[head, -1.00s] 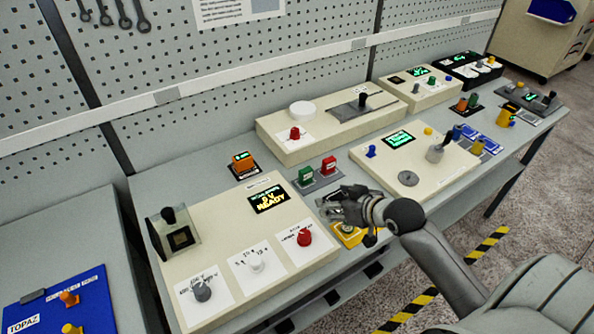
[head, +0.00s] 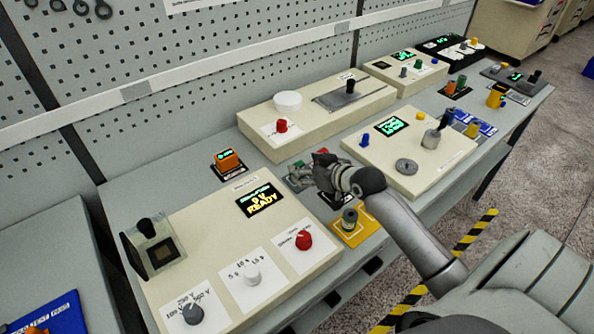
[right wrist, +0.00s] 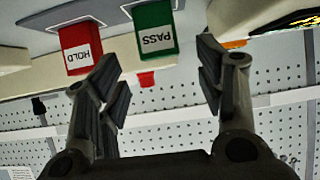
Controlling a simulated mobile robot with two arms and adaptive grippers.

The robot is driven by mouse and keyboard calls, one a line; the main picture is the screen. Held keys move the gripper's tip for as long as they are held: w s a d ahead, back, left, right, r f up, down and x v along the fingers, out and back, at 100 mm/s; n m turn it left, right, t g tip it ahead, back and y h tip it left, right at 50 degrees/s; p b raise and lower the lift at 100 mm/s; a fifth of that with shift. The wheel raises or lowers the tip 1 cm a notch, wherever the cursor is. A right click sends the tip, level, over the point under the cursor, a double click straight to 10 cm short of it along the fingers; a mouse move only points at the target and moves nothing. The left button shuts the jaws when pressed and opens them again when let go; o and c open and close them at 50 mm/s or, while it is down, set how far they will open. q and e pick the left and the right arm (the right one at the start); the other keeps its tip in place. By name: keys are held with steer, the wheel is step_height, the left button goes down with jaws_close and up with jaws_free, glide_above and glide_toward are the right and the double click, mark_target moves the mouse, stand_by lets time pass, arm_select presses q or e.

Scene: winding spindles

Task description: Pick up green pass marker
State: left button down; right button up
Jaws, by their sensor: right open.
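The green pass marker (right wrist: 155,28), lettered PASS, stands on a grey plate in the right wrist view, which looks upside down. The red hold marker (right wrist: 77,48), lettered HOLD, is left of it there. My right gripper (right wrist: 162,85) is open and empty. In that view the green marker lies between the two fingers' lines, just beyond the tips, and the red one is outside. In the head view my right gripper (head: 311,178) covers most of both markers; only bits of green and red show behind it. My left gripper is not in view.
A cream console (head: 215,225) with knobs and a READY display is left of the gripper. An orange block (head: 227,159) sits behind left. Cream panels (head: 415,165) stand right and behind.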

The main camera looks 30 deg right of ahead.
mark_target(298, 165)
steer(key=shift+w+f, duration=0.15)
steer(key=shift+w, duration=0.2)
steer(key=x, duration=0.4)
steer(key=shift+w+a+f, duration=0.1)
steer(key=shift+w+f, duration=0.05)
steer(key=shift+w, duration=0.05)
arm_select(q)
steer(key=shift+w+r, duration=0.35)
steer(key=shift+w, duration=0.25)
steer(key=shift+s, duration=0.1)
arm_select(e)
steer(key=shift+c, duration=0.7)
steer(key=c, duration=0.8)
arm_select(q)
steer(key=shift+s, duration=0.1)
